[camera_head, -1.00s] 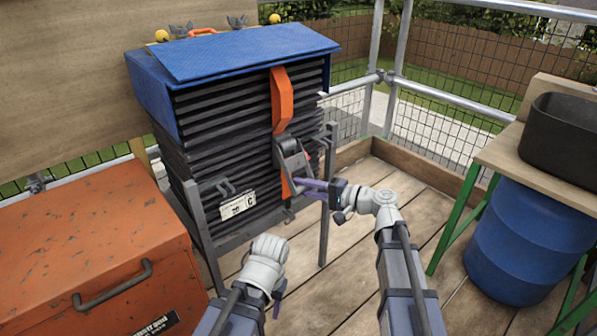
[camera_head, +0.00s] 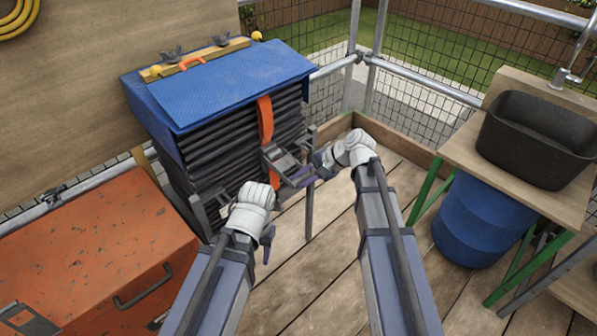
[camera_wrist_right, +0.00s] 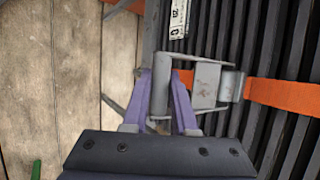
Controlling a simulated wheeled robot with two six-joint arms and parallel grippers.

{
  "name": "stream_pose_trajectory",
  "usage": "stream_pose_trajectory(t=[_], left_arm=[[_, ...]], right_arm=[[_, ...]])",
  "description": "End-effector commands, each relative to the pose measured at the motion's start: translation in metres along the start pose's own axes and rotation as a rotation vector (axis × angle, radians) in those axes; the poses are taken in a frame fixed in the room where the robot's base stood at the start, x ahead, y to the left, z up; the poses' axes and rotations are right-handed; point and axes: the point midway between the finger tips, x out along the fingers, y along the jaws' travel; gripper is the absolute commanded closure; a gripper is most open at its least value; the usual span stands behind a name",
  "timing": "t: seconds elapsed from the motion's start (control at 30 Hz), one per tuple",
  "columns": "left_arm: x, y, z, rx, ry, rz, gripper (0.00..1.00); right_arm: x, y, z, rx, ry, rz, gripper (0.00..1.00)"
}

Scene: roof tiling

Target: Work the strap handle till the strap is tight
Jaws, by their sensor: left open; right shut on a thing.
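The orange strap (camera_head: 265,119) runs down the front of the stack of dark slats under a blue cover (camera_head: 225,75). Its grey metal ratchet (camera_head: 279,158) sits partway down the front, with the handle angled out to the right. My right gripper (camera_head: 306,180) is at the handle's outer end. In the right wrist view its purple fingers (camera_wrist_right: 162,100) are shut on the grey handle bar (camera_wrist_right: 167,88), beside the ratchet body (camera_wrist_right: 208,84) and the strap (camera_wrist_right: 285,95). My left gripper (camera_head: 268,238) is open and empty, low in front of the stack; its fingers are partly hidden by my wrist.
The stack stands in a grey frame with an upright post (camera_head: 309,205). An orange chest (camera_head: 90,250) is at the left. A bench with a black basin (camera_head: 535,140) and a blue barrel (camera_head: 470,220) are at the right. The wooden floor (camera_head: 300,290) between is clear.

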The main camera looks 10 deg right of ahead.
Motion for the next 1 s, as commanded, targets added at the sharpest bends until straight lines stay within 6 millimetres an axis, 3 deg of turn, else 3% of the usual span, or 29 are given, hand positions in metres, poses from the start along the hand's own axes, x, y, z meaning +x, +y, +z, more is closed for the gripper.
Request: stream_pose_trajectory(t=[0.03,0.3,0.87,0.9,1.0], left_arm=[[-0.0078,-0.0007,0.0005,0.000,0.000,0.001,0.50],[-0.0151,-0.0013,0.0009,0.000,0.000,0.001,0.50],[-0.0164,-0.0014,0.0009,0.000,0.000,0.001,0.50],[-0.0164,-0.0014,0.0009,0.000,0.000,0.001,0.50],[-0.0163,-0.0014,0.0009,0.000,0.000,0.001,0.50]], right_arm=[[-0.0048,-0.0051,0.0021,0.003,-0.001,0.005,1.00],[-0.0105,-0.0083,0.0044,0.005,0.000,0.008,1.00],[-0.0115,-0.0098,0.0046,0.004,0.000,0.005,1.00],[-0.0115,-0.0099,0.0047,0.004,0.000,0.005,0.70],[-0.0115,-0.0096,0.0047,0.004,0.000,0.005,0.59]])
